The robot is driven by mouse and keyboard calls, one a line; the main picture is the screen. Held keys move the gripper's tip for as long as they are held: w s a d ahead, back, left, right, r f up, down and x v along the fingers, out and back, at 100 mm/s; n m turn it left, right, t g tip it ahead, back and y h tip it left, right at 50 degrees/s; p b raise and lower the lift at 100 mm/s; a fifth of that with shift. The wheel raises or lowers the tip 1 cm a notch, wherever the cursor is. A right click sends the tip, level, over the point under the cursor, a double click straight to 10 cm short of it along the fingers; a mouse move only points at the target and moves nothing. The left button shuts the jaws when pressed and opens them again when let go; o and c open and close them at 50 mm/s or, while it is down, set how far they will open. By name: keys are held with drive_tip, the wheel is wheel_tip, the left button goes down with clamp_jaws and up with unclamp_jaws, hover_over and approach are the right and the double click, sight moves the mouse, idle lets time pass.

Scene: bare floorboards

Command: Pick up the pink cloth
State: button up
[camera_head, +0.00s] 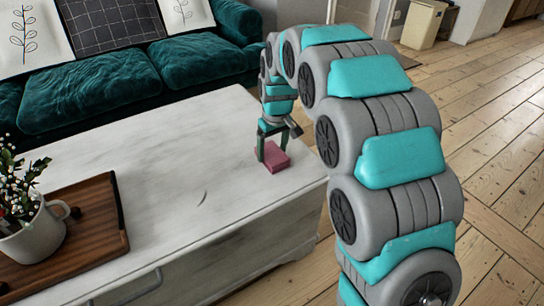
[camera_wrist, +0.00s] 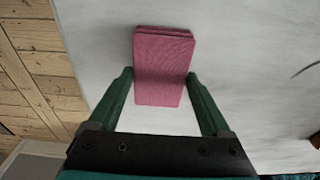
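The pink cloth (camera_head: 275,159) is a small folded block lying on the white table top near its far right corner. In the wrist view the pink cloth (camera_wrist: 162,62) lies between and ahead of the two green fingers, with folded layers showing at its far edge. My gripper (camera_head: 271,155) points down at the cloth from above. In the wrist view my gripper (camera_wrist: 160,75) is open, with a finger on either side of the cloth's near end. A strip of table shows between the cloth and the right finger lower down; I cannot tell whether the fingertips touch it.
The white table (camera_head: 185,150) is mostly bare around the cloth. A wooden tray (camera_head: 105,215) with a plant in a white pot (camera_head: 38,240) stands at its left. A green sofa (camera_head: 100,85) is behind. Floorboards (camera_head: 500,150) lie to the right.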

sight(272, 154)
drive_tip(key=c, duration=0.8)
drive_tip(key=shift+r, duration=1.85)
drive_tip(key=shift+c, duration=0.2)
drive_tip(key=shift+s+d, duration=0.15)
drive_tip(key=shift+s, duration=0.3)
drive_tip(key=s+d+r+b, duration=0.1)
drive_tip(key=s+d, duration=0.3)
drive_tip(key=s, duration=1)
drive_tip(key=shift+s+r, duration=0.2)
drive_tip(key=shift+s, duration=0.05)
drive_tip(key=shift+d, duration=0.1)
